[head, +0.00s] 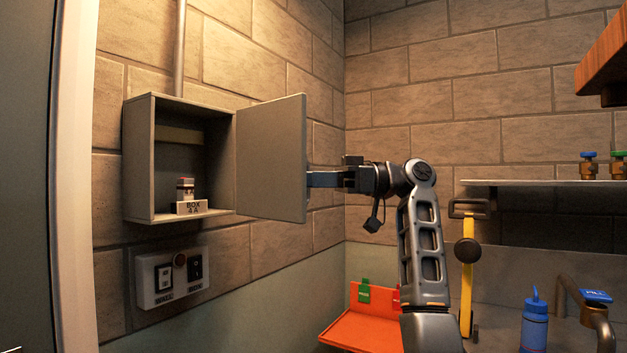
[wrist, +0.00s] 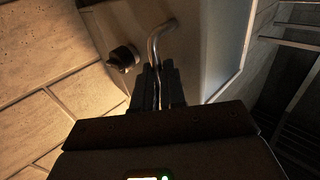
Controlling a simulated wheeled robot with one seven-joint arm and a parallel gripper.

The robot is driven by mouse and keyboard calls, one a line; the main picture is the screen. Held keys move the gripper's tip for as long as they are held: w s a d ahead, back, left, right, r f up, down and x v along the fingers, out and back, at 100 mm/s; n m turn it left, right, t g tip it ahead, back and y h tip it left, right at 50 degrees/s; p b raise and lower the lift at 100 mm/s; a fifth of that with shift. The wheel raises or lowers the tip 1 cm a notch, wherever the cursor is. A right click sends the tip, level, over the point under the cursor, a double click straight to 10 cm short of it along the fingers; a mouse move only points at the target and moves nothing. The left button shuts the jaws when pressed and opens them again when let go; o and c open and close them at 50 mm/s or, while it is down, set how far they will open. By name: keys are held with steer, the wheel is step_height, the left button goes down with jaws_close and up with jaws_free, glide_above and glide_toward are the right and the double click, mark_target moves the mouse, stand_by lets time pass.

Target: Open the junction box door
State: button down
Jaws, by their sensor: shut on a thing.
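The junction box (head: 140,160) is a grey box on the block wall at the left in the head view. Its door (head: 270,160) stands wide open, swung out to the right of the box. My gripper (head: 315,180) is at the door's far right edge, its fingertips partly hidden behind the door. In the wrist view, my gripper (wrist: 158,85) is shut on a bent metal handle (wrist: 157,45) on the door face (wrist: 208,40). A dark round knob (wrist: 123,58) is beside the handle. The handle is hidden in the head view.
Inside the box is a small block with a "BOX" label (head: 190,207). A switch panel (head: 172,277) is below it. A red tray (head: 365,330), a yellow tool (head: 468,270), a blue bottle (head: 535,322) and a shelf (head: 530,183) are on the right.

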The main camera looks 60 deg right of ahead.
steer(key=shift+w+a+f, duration=0.15)
steer(key=shift+w+f, duration=0.2)
steer(key=shift+f, duration=0.05)
steer(key=c, duration=1.2)
jaws_free()
steer(key=shift+r, duration=0.1)
steer(key=shift+s, duration=0.1)
steer(key=b+v, duration=0.1)
steer(key=v, duration=0.6)
steer(key=shift+s+d, duration=0.2)
steer(key=shift+d, duration=0.1)
